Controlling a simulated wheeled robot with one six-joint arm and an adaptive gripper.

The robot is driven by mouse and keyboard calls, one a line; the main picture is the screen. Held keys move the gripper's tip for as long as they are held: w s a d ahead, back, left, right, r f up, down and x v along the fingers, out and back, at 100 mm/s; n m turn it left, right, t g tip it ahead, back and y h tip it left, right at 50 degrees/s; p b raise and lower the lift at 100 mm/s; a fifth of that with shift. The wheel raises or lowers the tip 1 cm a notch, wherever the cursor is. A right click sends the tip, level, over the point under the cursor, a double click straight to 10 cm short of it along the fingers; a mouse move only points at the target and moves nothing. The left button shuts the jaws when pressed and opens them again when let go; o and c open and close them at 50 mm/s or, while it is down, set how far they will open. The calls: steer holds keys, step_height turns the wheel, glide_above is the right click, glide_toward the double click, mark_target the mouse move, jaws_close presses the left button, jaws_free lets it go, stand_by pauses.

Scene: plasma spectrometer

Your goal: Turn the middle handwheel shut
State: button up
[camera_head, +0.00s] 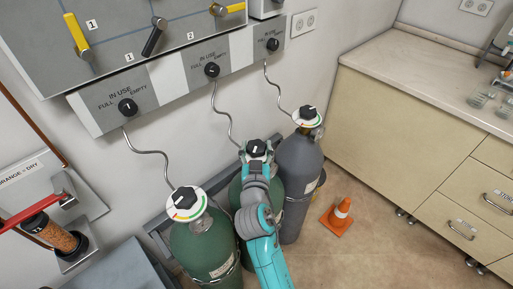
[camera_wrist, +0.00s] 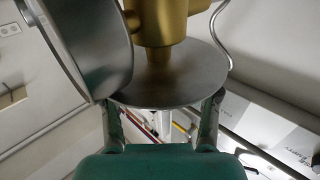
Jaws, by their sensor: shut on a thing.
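The middle handwheel (camera_head: 257,147) is a black knob on top of the middle green cylinder (camera_head: 235,190). In the wrist view it appears as a grey disc (camera_wrist: 170,88) on a brass valve stem (camera_wrist: 160,25). My gripper (camera_head: 254,161) reaches it from the front, and my arm hides part of the cylinder. In the wrist view my gripper (camera_wrist: 162,108) has one finger at each side of the disc's rim, shut on it. The wheel's marked face and pointer are hidden there.
A left green cylinder (camera_head: 205,248) and a right grey cylinder (camera_head: 299,165) flank the middle one closely, each with a dial-topped knob. A round metal gauge (camera_wrist: 85,45) is close by the wheel. An orange cone (camera_head: 338,217) stands on the floor to the right.

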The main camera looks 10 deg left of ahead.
steer(key=shift+a+m+h, duration=0.1)
steer(key=shift+m+h, duration=1.5)
steer(key=shift+h, duration=1)
steer(key=shift+m+h, duration=0.3)
steer(key=shift+h, duration=0.1)
steer(key=shift+f, duration=0.1)
steer(key=o, duration=1.2)
steer(key=s, duration=0.4)
steer(key=s+a, duration=0.1)
steer(key=s, duration=0.3)
steer(key=s+a, duration=0.1)
steer(key=s, duration=0.2)
steer(key=shift+s+a, duration=0.1)
steer(key=shift+s, duration=0.3)
